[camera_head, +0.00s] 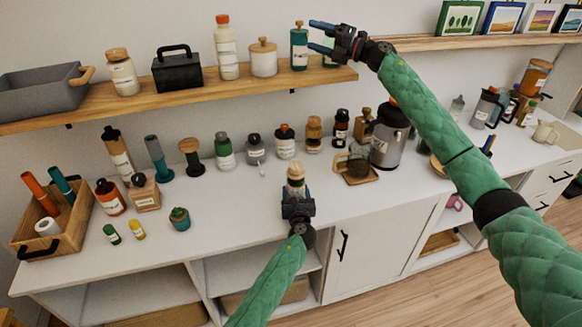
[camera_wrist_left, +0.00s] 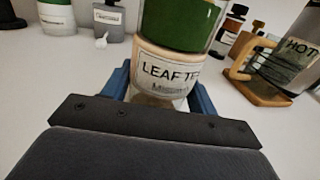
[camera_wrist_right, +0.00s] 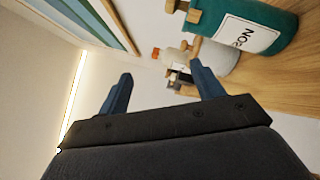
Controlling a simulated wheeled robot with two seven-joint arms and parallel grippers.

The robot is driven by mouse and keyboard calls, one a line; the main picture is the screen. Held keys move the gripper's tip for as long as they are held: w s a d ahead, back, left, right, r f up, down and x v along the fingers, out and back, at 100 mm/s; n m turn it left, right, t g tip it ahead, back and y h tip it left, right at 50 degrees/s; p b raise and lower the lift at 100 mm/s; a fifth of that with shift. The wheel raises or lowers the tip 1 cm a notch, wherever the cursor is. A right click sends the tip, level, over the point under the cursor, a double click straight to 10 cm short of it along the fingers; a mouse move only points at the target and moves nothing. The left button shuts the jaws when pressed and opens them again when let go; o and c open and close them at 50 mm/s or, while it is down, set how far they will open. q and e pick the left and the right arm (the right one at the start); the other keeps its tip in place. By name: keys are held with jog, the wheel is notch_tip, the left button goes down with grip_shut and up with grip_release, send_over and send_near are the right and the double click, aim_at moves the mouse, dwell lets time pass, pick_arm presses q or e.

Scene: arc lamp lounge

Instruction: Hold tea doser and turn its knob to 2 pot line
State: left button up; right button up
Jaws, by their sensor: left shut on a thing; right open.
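My right gripper (camera_head: 320,37) is open and empty, raised by the upper shelf, well above the doser. Its fingers (camera_wrist_right: 161,72) point toward the shelf bottles, apart from them.
A teal bottle (camera_head: 299,50) stands on the wooden shelf (camera_head: 215,87) close to my right fingers. Jars line the counter's back; a kettle (camera_head: 389,137) and a glass jug on a wooden coaster (camera_head: 359,176) stand right of the doser.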

jog(key=w+d+f+m+t+h, duration=0.25)
jog(key=d+m+t, duration=0.25)
jog(key=m, duration=0.4)
jog(key=w+d+f+m+t+h, duration=0.1)
jog(key=w+d+m+t, duration=0.35)
jog(key=m, duration=0.35)
jog(key=w+d+f+m+t+h, duration=0.4)
jog(key=d+f+m+h, duration=0.9)
jog(key=m, duration=0.9)
jog(key=a+f+m+g, duration=0.2)
jog(key=a+f+m, duration=0.3)
jog(key=a, duration=0.4)
jog(key=m+g+y, duration=0.9)
jog(key=g+y, duration=0.7)
jog(key=g, duration=0.5)
send_near(291, 165)
jog(key=shift+h, duration=0.25)
jog(key=a, duration=0.3)
jog(key=s+a, duration=0.1)
jog(key=a, duration=0.6)
jog(key=shift+s+f, duration=0.1)
jog(key=shift+s, duration=0.2)
